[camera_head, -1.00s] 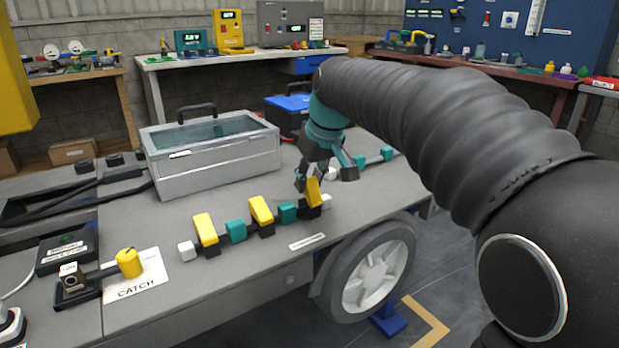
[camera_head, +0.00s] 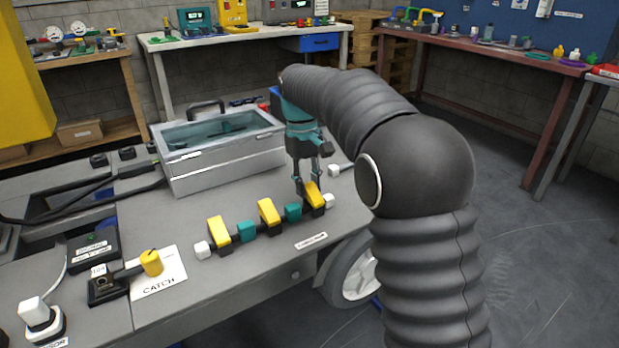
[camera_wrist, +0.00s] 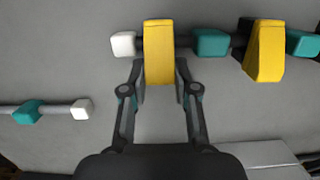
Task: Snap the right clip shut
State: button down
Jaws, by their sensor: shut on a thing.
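Three yellow clips sit in a row on a dark rail with teal blocks between them. The right clip (camera_head: 314,193) is beside the white end block (camera_head: 329,201). The middle clip (camera_head: 268,213) and left clip (camera_head: 219,230) are to its left. My gripper (camera_head: 308,184) points down at the right clip from behind, its fingers partly hidden there. In the wrist view, my gripper (camera_wrist: 160,90) has one finger on each side of the right clip (camera_wrist: 160,50), shut on its near end. Whether the clip is fully down on the rail cannot be told.
A grey glass-topped case (camera_head: 222,150) stands behind the row. A second rail with a white end (camera_head: 334,170) lies behind the right clip. The bench edge lies close in front.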

jog(key=shift+w+a+f+g+h, duration=0.1)
jog(key=shift+w+f+g+h, duration=0.1)
jog(key=shift+f+g+h, duration=0.3)
jog(key=shift+r, duration=0.15)
jog(key=c, duration=0.9)
grip_release()
jog(key=v, duration=0.7)
jog(key=shift+w+r, duration=0.2)
